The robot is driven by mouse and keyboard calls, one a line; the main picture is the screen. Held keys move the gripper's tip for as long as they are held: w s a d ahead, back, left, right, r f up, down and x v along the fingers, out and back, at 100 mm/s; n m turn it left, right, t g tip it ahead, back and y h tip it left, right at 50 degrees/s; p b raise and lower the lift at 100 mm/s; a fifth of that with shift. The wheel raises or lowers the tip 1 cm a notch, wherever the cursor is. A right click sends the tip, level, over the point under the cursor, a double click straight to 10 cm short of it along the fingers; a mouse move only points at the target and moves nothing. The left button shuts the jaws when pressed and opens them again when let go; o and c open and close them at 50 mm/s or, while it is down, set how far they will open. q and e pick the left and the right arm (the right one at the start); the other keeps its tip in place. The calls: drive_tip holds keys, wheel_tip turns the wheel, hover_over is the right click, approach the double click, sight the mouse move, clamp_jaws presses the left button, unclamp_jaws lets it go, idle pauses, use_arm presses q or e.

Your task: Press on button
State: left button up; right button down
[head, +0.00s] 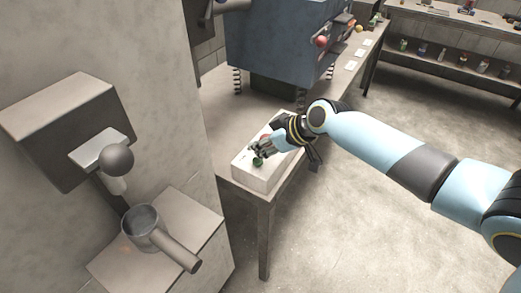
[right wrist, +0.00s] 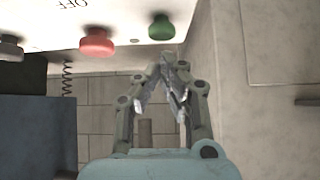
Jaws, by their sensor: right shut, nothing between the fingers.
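A white button box (head: 246,174) sits on the near end of the table. A green button (head: 257,162) shows on its top, beside my right gripper's fingers. My right gripper (head: 255,151) is shut and empty, low over the box. In the right wrist view the box face (right wrist: 120,14) appears upside down at the top. It carries the green button (right wrist: 161,27), a red button (right wrist: 97,41) and a grey knob (right wrist: 11,47). The fingertips (right wrist: 170,58) are just below the green button in that picture, seemingly with a small gap. My left gripper is not in view.
A large blue machine (head: 275,45) stands on the table (head: 220,100) behind the box. At left, a grey wall unit (head: 60,120) has a round knob (head: 116,158) and a metal cup (head: 141,222) on a ledge. Open floor (head: 340,220) lies at right.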

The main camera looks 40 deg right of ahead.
drive_tip(key=shift+f, duration=0.75)
drive_tip(key=shift+f, duration=0.1)
